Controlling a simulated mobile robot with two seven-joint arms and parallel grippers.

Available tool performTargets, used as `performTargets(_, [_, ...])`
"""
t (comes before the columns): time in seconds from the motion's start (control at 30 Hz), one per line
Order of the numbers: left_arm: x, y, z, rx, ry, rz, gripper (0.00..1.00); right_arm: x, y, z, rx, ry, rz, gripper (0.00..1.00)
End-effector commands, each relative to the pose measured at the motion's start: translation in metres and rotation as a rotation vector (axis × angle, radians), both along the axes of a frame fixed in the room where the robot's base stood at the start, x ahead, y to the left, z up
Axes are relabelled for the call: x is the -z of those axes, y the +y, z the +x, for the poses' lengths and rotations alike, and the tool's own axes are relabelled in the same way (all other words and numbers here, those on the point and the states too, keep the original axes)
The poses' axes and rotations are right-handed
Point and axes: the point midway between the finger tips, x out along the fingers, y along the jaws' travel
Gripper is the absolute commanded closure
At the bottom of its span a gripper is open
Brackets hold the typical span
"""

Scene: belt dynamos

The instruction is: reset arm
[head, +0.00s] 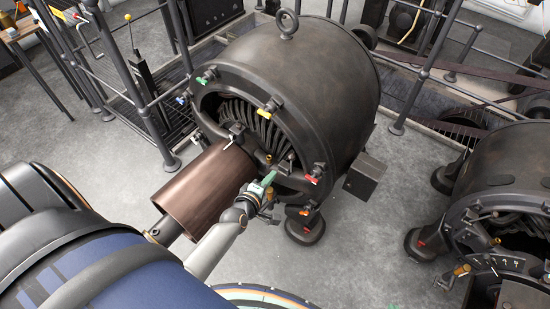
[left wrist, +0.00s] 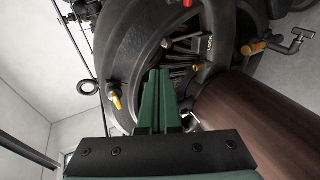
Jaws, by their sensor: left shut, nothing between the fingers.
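My left gripper (head: 267,180) is at the open front of a large dark dynamo (head: 310,85), beside its copper-brown cylinder (head: 208,188). In the left wrist view its green fingers (left wrist: 157,75) are together with nothing between them. They point toward the dynamo's ring-shaped housing (left wrist: 128,50); I cannot tell whether they touch it. The dynamo's front carries small coloured handles: green (head: 202,81), yellow (head: 264,112) and red (head: 311,180). My right gripper is not in view.
A second dynamo (head: 510,160) stands at the right. Dark railings (head: 140,95) run along the left and back. A small table (head: 22,32) stands at the far left. Grey floor (head: 365,235) between the dynamos is clear.

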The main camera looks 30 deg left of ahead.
Motion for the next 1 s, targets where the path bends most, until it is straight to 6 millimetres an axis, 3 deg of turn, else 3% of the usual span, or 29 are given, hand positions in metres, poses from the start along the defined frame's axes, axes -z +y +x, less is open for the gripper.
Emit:
performTargets(0.77, [-0.003, -0.002, -0.01, 0.022, 0.009, 0.028, 1.0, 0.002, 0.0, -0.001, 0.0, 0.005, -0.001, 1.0])
performTargets(0.87, [-0.002, -0.015, -0.027, 0.141, 0.049, 0.173, 1.0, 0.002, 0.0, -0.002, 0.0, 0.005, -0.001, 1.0])
performTargets(1.0, [-0.001, -0.05, -0.075, 0.472, 0.132, 0.56, 1.0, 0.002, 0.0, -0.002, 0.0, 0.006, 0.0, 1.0])
